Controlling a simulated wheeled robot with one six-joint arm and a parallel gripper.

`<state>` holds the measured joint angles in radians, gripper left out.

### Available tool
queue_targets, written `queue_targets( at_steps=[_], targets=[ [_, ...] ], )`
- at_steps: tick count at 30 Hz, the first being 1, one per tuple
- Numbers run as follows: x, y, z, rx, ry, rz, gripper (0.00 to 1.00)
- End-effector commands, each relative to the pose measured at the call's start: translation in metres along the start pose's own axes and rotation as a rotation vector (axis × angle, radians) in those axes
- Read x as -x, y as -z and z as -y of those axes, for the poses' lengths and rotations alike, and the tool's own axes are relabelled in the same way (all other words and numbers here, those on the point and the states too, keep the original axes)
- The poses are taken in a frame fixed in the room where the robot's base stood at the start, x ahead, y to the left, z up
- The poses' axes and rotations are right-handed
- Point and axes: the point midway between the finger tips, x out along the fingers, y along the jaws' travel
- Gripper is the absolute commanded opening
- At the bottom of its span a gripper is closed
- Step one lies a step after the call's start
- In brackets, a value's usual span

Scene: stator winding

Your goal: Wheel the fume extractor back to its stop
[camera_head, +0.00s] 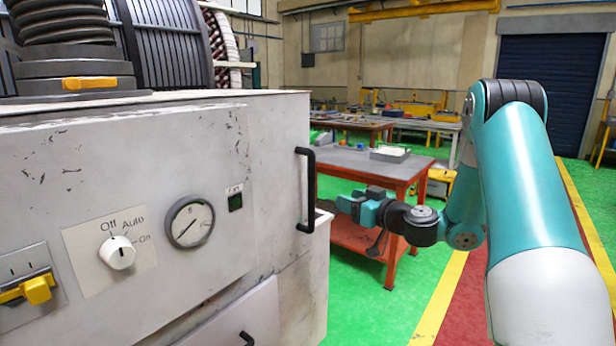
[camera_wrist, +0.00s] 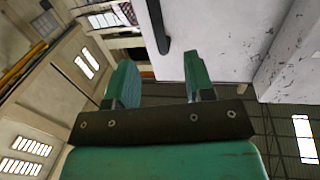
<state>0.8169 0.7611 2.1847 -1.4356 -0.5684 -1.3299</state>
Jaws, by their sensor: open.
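The fume extractor (camera_head: 255,150) is a scuffed pale-grey cabinet filling the left of the head view, with a ribbed black hose (camera_head: 62,20) on top. Its front carries a white knob (camera_head: 117,253), a gauge (camera_head: 189,222) and a small green display (camera_head: 235,201). A black upright handle (camera_head: 311,190) is at its right edge. My gripper (camera_head: 334,205) is open and empty, just right of the handle in the picture. In the wrist view, the handle (camera_wrist: 157,28) shows ahead, between the lines of the two green fingers (camera_wrist: 158,75), with no finger around it.
An orange-framed workbench (camera_head: 355,160) with a tray (camera_head: 390,153) stands behind my gripper. More benches are farther back. Green floor (camera_head: 350,300) is clear beside the cabinet, with a yellow line (camera_head: 440,295) and red floor to the right.

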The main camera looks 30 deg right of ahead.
Motion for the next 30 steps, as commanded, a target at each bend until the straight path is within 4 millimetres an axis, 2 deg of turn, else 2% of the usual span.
queue_targets(
  at_steps=[1,5,22,27,30],
  targets=[
    [0.0,0.002,-0.006,0.002,-0.017,-0.006,0.48],
    [-0.015,0.004,-0.007,0.005,-0.02,-0.008,0.48],
    [-0.139,0.006,-0.008,0.006,-0.016,-0.009,0.48],
    [-0.161,0.003,-0.009,0.005,-0.017,-0.007,0.48],
    [-0.168,0.002,-0.01,0.005,-0.019,-0.007,0.48]
  ],
)
